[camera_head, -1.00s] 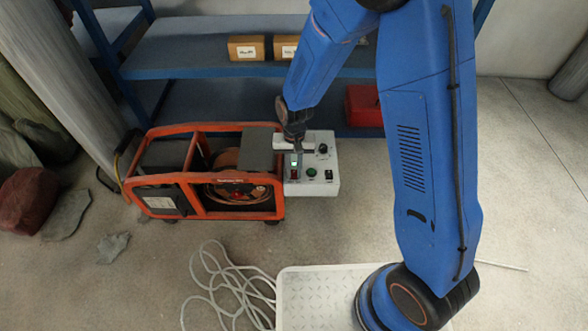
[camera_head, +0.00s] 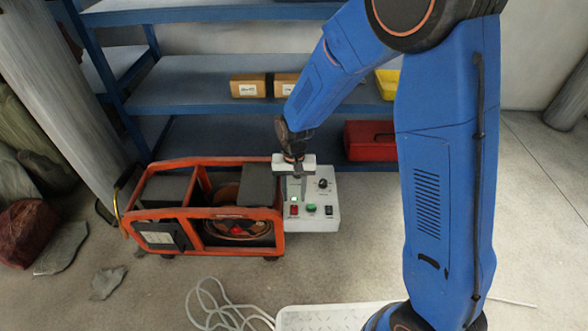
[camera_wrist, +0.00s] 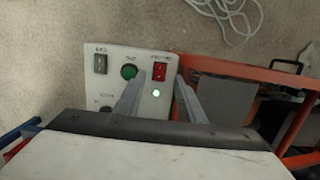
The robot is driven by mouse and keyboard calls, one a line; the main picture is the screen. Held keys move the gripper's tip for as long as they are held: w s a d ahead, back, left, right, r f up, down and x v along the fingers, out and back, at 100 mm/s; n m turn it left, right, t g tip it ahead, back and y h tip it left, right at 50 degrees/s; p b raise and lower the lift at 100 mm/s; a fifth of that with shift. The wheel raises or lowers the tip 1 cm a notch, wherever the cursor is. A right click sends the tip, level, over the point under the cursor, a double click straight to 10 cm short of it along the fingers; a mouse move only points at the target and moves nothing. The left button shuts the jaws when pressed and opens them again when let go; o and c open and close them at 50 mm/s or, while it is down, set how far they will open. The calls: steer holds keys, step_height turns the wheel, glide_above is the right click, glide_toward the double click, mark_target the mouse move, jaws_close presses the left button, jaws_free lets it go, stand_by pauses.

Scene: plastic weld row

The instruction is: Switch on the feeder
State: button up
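The feeder is an orange-framed unit (camera_head: 200,214) with a wire spool (camera_head: 237,228) inside, standing on the floor. A white control box (camera_head: 325,222) at its right end carries a red rocker switch (camera_wrist: 160,72), a green round button (camera_wrist: 129,71), a black rocker switch (camera_wrist: 100,63) and a black knob (camera_head: 322,184). A small lamp (camera_wrist: 155,93) glows green. My gripper (camera_wrist: 160,82) is over the box with its fingers apart and nothing between them. In the wrist view the lamp shows between the fingers, with the red switch just past the tips. Contact with the panel cannot be told.
A blue shelf rack (camera_head: 190,92) stands behind, with cardboard boxes (camera_head: 248,86) and a red case (camera_head: 370,141). A pale cable (camera_head: 212,306) lies coiled on the floor in front. Rocks (camera_head: 22,232) lie at the left. Open floor is at the right.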

step_height(320, 180, up, 12)
steer(key=w, duration=0.1)
steer(key=shift+w+f, duration=0.2)
steer(key=shift+w, duration=0.1)
stand_by(0.3)
steer(key=s+d+r+t, duration=0.2)
steer(key=s+d+r, duration=0.2)
steer(key=d+r, duration=0.35)
steer(key=s+d+r+t, duration=0.1)
steer(key=s+d+r, duration=0.4)
steer(key=d, duration=0.4)
steer(key=s+d+r+t, duration=0.3)
steer(key=s+d, duration=0.7)
steer(key=s, duration=0.4)
steer(key=shift+s+d+r, duration=0.25)
steer(key=shift+d+r, duration=0.05)
steer(key=shift+r, duration=0.25)
